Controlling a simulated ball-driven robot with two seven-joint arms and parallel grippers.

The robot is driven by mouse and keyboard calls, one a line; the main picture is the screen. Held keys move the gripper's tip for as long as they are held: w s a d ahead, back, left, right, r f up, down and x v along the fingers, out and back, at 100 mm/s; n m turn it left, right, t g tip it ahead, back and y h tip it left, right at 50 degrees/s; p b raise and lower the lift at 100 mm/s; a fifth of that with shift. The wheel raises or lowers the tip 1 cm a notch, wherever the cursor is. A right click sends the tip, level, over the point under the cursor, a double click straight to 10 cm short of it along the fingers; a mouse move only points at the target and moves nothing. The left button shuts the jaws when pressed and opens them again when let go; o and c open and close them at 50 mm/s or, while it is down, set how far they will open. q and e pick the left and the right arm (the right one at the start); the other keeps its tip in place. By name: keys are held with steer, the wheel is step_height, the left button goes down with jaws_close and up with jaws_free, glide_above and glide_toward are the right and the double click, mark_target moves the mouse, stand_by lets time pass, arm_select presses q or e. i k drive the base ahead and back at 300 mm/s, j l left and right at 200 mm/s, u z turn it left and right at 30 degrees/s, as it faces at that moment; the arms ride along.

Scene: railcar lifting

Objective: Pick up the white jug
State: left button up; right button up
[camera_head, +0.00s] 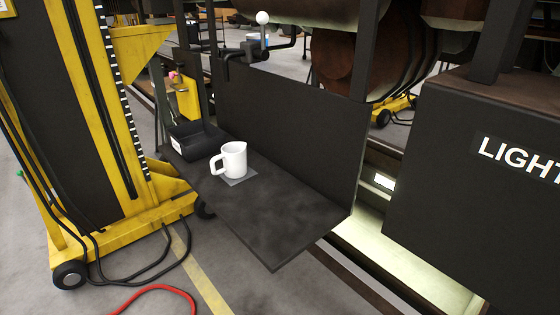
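The white jug (235,158) stands upright on a small grey square mat (240,182) on a dark shelf (287,208). Its handle points to the left in the picture. Nothing touches or covers the jug. Neither of my grippers is in the head view.
A black open bin (194,141) sits behind the jug to the left, and a dark upright panel (292,122) rises along the shelf's back. A yellow lifting column (128,100) stands at left with cables on the floor. A dark box marked LIGHT (475,190) is at right. The shelf's front right is clear.

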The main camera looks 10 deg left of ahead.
mark_target(233, 155)
steer(key=i+j+z, duration=0.15)
steer(key=j+z, duration=0.25)
steer(key=i+j+z, duration=0.1)
steer(key=z, duration=0.3)
steer(key=j+z, duration=0.4)
steer(key=i+j, duration=0.05)
